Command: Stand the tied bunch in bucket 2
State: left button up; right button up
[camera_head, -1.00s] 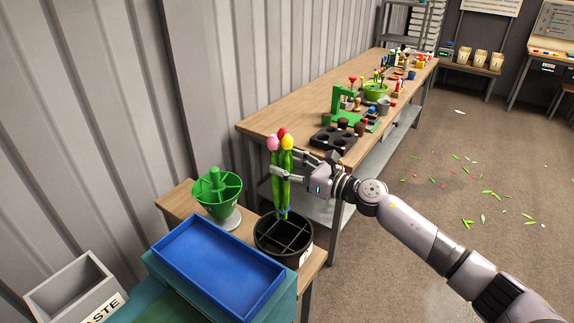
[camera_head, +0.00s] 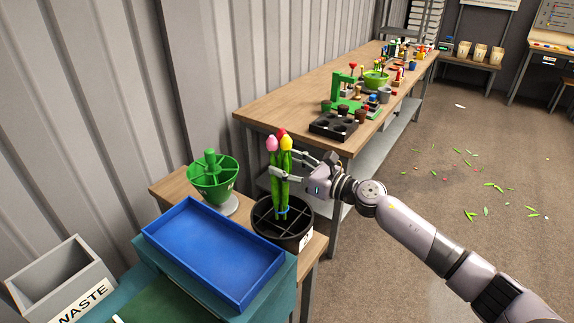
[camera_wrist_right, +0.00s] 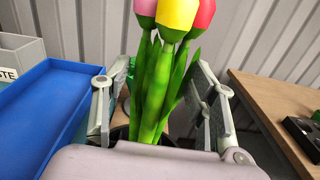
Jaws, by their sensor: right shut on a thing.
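The tied bunch (camera_head: 281,187) has pink, red and yellow tulip heads, green stems and a blue tie low down. My right gripper (camera_head: 279,174) is shut on its stems and holds it upright. In the right wrist view, the bunch (camera_wrist_right: 155,88) stands between the two fingers. A black round bucket (camera_head: 296,242) with dividers inside is directly below. The stem ends overlap its opening; I cannot tell which compartment they are over or whether they touch its floor. A white label on its side is too small to read surely. My left gripper is not in view.
A green divided bowl (camera_head: 213,178) stands left of the bucket, and a blue tray (camera_head: 212,255) is in front. A grey waste bin (camera_head: 62,284) is at the lower left. A long workbench (camera_head: 285,108) with a black holed tray (camera_head: 333,127) is behind.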

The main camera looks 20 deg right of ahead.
aim_at(289, 191)
jog(key=shift+f+b, duration=3.85)
jog(key=shift+f, duration=0.45)
jog(key=o, duration=1.2)
jog(key=shift+o, duration=0.2)
jog(key=shift+r+v, duration=0.25)
jog(key=shift+v, duration=0.9)
jog(key=shift+r+v, duration=0.25)
jog(key=shift+v, duration=0.85)
jog(key=v, duration=0.2)
jog(key=r+b+v, duration=0.1)
jog(key=v, duration=0.1)
jog(key=shift+s+d, duration=0.2)
jog(key=shift+r, duration=0.1)
